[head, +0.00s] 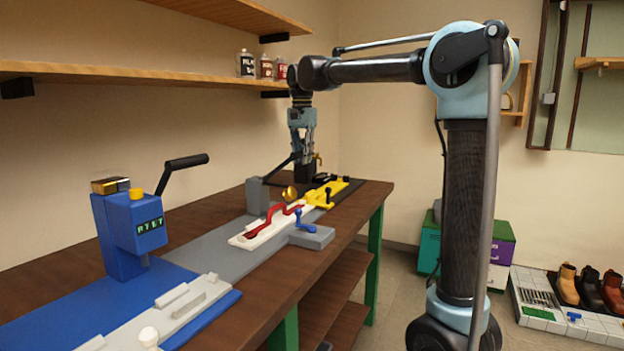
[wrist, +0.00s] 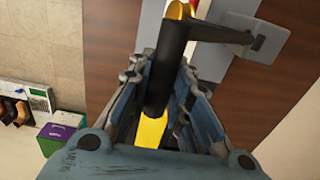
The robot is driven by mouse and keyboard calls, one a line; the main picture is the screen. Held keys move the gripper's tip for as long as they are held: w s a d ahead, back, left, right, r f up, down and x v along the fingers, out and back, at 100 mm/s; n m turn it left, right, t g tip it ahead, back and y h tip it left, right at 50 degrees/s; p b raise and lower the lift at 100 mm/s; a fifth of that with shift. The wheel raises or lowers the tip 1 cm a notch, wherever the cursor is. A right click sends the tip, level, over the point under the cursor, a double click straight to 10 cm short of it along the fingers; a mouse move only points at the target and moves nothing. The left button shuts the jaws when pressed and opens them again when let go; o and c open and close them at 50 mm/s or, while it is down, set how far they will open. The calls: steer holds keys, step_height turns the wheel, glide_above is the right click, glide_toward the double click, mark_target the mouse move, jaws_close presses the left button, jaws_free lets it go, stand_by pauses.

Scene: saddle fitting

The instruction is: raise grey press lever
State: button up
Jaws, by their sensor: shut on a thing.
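The grey press (head: 257,196) stands on the workbench, and its dark lever (head: 281,168) slants up to the right from the press. My gripper (head: 303,152) points down from above at the upper end of the lever. In the wrist view the lever (wrist: 174,48) runs between the two fingers of my gripper (wrist: 162,92), which are shut on its handle. The grey press (wrist: 258,38) also shows at the upper right of that view. The fingers hide part of the handle.
A blue press (head: 130,232) with a raised black handle stands nearer on the bench (head: 205,208). A red-handled clamp (head: 272,222), a blue-handled block (head: 311,236) and a yellow fixture (head: 322,194) lie near the grey press. A shelf (head: 140,70) runs along the wall above.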

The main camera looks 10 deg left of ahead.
steer(key=shift+o, duration=0.2)
steer(key=shift+w+a+r, duration=0.25)
steer(key=shift+a+r, duration=0.45)
steer(key=shift+r, duration=0.15)
steer(key=shift+w+a+r, duration=0.25)
steer(key=shift+a+r, duration=0.45)
steer(key=shift+r, duration=0.15)
steer(key=shift+o, duration=0.3)
steer(key=shift+a, duration=0.1)
steer(key=o, duration=0.7)
steer(key=shift+o, duration=0.2)
step_height(320, 180, up, 6)
